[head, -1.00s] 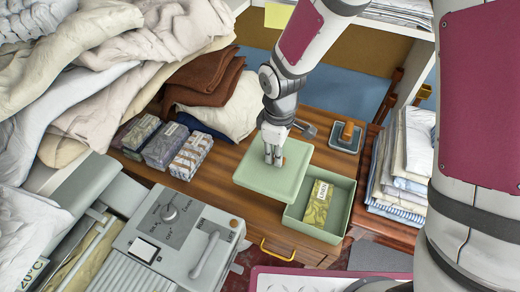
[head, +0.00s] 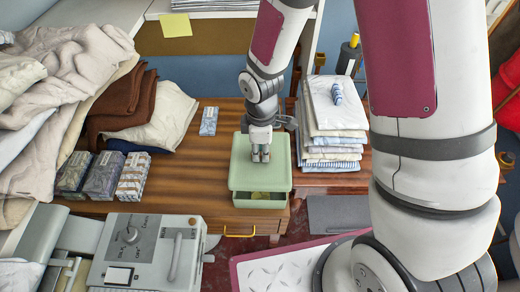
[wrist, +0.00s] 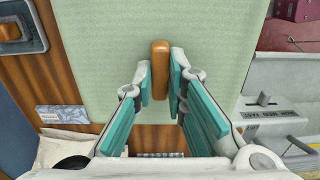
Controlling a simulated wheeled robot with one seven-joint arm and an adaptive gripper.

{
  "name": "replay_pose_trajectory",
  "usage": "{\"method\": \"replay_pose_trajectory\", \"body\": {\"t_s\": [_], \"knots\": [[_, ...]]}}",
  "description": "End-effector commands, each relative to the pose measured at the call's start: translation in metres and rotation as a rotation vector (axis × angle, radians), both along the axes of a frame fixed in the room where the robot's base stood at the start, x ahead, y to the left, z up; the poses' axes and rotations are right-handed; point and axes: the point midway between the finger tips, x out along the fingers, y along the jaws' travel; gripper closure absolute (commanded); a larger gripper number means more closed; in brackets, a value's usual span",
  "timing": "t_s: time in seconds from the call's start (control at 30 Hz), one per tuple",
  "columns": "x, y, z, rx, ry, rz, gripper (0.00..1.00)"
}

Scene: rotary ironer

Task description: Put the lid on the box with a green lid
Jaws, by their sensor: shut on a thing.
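The pale green lid (head: 258,158) is over the green box (head: 284,199) on the wooden table. A strip of the box's inside shows below the lid's front edge, with a yellowish packet (head: 262,195) in it. Whether the lid touches the box rim I cannot tell. My gripper (head: 261,156) is shut on the lid's handle from above. In the wrist view, the orange-brown wooden handle (wrist: 160,70) stands between my teal fingers (wrist: 160,88), and the lid (wrist: 110,55) hides the box.
Patterned boxes (head: 100,177) and heaped linen (head: 60,80) are at left. A small packet (head: 208,121) lies behind the lid. Folded laundry (head: 333,115) is stacked right. The ironer (head: 145,250) stands front left, and a yellow handle (head: 240,232) sticks out below the box.

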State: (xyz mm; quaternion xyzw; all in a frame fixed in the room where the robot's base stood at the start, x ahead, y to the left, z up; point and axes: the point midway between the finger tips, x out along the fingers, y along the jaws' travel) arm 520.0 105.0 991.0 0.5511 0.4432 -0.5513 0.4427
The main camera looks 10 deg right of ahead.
Motion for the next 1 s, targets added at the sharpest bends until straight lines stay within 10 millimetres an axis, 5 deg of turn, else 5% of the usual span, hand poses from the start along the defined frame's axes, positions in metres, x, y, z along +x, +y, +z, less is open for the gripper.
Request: {"method": "replay_pose_trajectory", "body": {"t_s": [0.63,1.0], "knots": [[0.001,0.000,-0.051,-0.001,0.001,0.001,1.00],[0.000,0.000,-0.062,0.000,0.000,0.000,1.00]]}}
